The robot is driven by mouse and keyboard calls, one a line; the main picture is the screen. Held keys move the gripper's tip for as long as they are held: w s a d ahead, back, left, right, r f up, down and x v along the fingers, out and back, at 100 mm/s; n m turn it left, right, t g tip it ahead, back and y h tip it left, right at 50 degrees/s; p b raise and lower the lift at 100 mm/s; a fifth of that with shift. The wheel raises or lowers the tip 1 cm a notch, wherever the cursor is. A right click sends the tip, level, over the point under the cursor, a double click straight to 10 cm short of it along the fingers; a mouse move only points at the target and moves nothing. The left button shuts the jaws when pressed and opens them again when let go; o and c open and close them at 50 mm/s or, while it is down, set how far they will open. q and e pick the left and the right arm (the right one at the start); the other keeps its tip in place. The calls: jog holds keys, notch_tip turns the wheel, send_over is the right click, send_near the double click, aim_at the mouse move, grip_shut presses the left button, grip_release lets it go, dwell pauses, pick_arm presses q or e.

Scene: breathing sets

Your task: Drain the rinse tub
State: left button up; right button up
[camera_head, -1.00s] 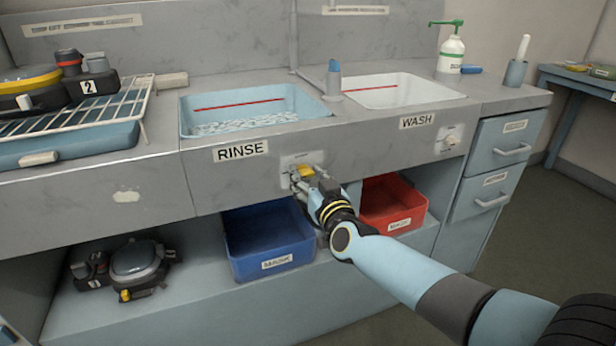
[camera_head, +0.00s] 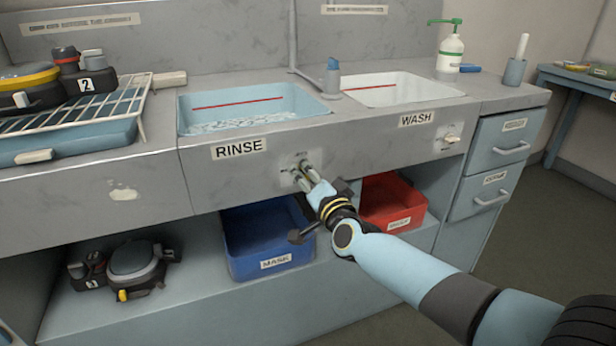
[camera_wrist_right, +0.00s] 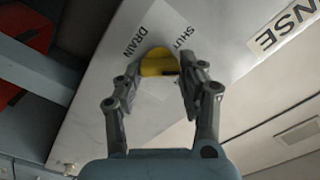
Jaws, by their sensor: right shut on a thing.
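The rinse tub (camera_head: 255,97) is a light-blue basin set in the counter above the RINSE label (camera_head: 239,148). A red line runs along its back wall, and pale, frothy-looking liquid lies low in it. My right gripper (camera_head: 303,171) is at the counter's front panel, below and right of the tub. In the wrist view its fingers stand on both sides of a round yellow knob (camera_wrist_right: 157,62), shut on it. DRAIN and SHUT labels (camera_wrist_right: 172,32) are beside the knob. In the head view the gripper hides the knob. My left gripper is not in view.
A white wash tub (camera_head: 400,92) is to the right, with its own knob (camera_head: 450,139) on the panel. A blue bin (camera_head: 268,245) and a red bin (camera_head: 392,203) sit on the shelf below. A rack (camera_head: 75,110) with masks stands at left.

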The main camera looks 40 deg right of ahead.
jog(key=shift+f+m, duration=0.1)
jog(key=shift+m, duration=1.4)
jog(key=shift+b, duration=0.3)
jog(key=o, duration=1.2)
jog(key=shift+c, duration=0.2)
jog(key=v, duration=1.2)
jog(key=shift+d, duration=0.1)
